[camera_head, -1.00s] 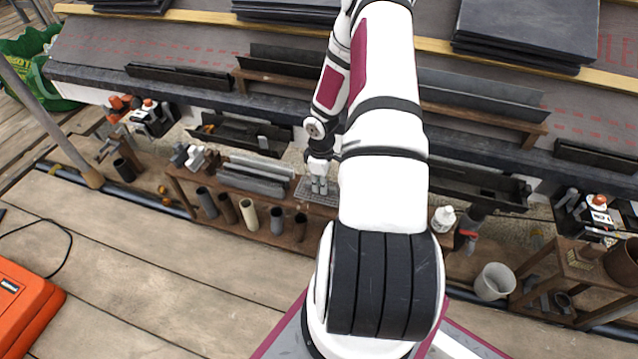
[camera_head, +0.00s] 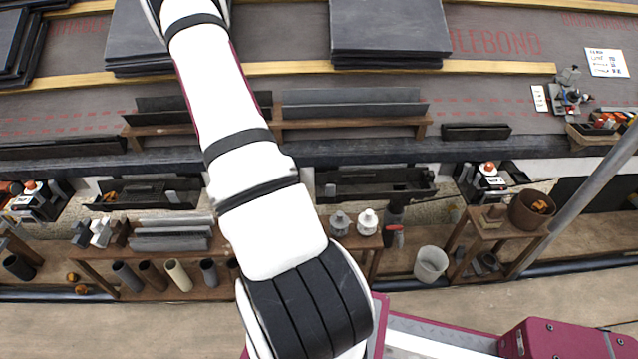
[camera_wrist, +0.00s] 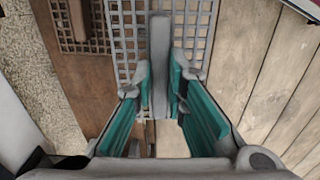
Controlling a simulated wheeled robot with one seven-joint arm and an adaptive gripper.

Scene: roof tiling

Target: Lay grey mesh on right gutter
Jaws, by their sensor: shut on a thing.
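In the wrist view my gripper (camera_wrist: 160,82), with teal-lined fingers, is shut on the upright grey grip bar of the grey mesh (camera_wrist: 198,38). The mesh is a flat square grid spread beyond the fingertips, across the edge of a brown bench and pale planks. Its height above them is hard to tell. In the head view my arm hides the gripper and this mesh. The right gutter (camera_head: 345,190) is a dark open trough under the roof edge, right of my arm. A similar left gutter (camera_head: 122,198) lies left of it.
A second mesh with a brown bar (camera_wrist: 77,20) lies on the bench (camera_wrist: 75,75). In the head view, two finials (camera_head: 368,221) stand on the bench's right end. A white bucket (camera_head: 431,264) and a small stand (camera_head: 492,222) are farther right.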

